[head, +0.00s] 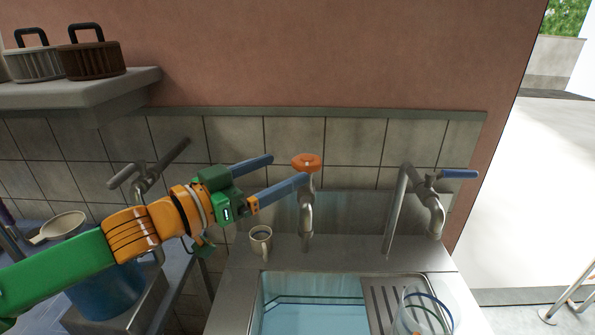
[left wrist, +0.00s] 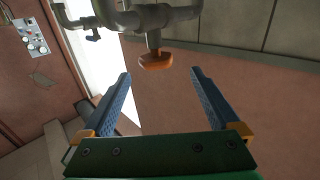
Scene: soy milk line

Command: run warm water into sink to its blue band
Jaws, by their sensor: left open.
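The sink (head: 257,298) is a steel basin cut off by the bottom edge of the head view. Pale blue shows inside it, with a dark line along its inner wall; I cannot tell the water level against a band. A steel tap (head: 307,222) with an orange knob (head: 306,162) stands behind the basin. No stream shows under its spout. My left gripper (head: 289,168) is open and empty, its blue fingers pointing at the knob. In the left wrist view the orange knob (left wrist: 156,60) lies ahead, between and beyond the fingertips. My right gripper is not in view.
A second tap with a blue lever (head: 458,174) stands to the right. A small mug (head: 261,240) sits on the left rim. A clear vessel with a blue ring (head: 425,312) stands on the drainer at right. A blue bucket (head: 103,290) is at lower left.

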